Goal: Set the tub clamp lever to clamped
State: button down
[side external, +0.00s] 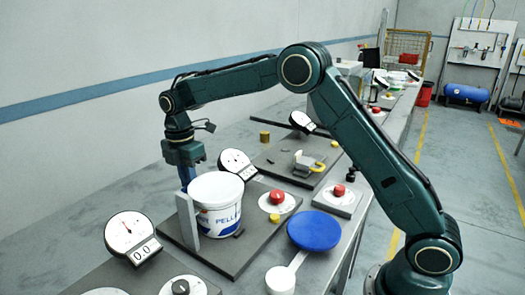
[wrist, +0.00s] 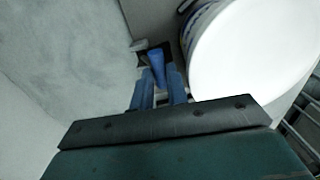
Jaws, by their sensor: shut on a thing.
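The white tub (side external: 222,218) with blue "PELL…" lettering stands upright on a dark base plate (side external: 250,245). Its white lid (wrist: 255,50) fills the right of the wrist view. My gripper (side external: 187,178) points down at the tub's left rear side, close to its rim. In the wrist view its blue fingers are shut on the blue handle of the tub clamp lever (wrist: 157,66), which sits on a dark mount beside the tub. In the side view the lever is hidden behind the tub and a grey upright plate (side external: 187,215). I cannot tell the lever's setting.
Dial gauges stand left (side external: 128,236) and behind (side external: 237,163) the tub. A red button (side external: 277,197) is to its right.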

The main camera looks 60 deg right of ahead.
jog(key=shift+s+f, duration=0.1)
jog(key=c, duration=1.4)
grip_release()
jog(key=shift+o, duration=0.2)
notch_tip(320, 180, up, 14)
jog(key=shift+w, duration=0.4)
jog(key=shift+f, duration=0.1)
jog(key=shift+c, duration=0.2)
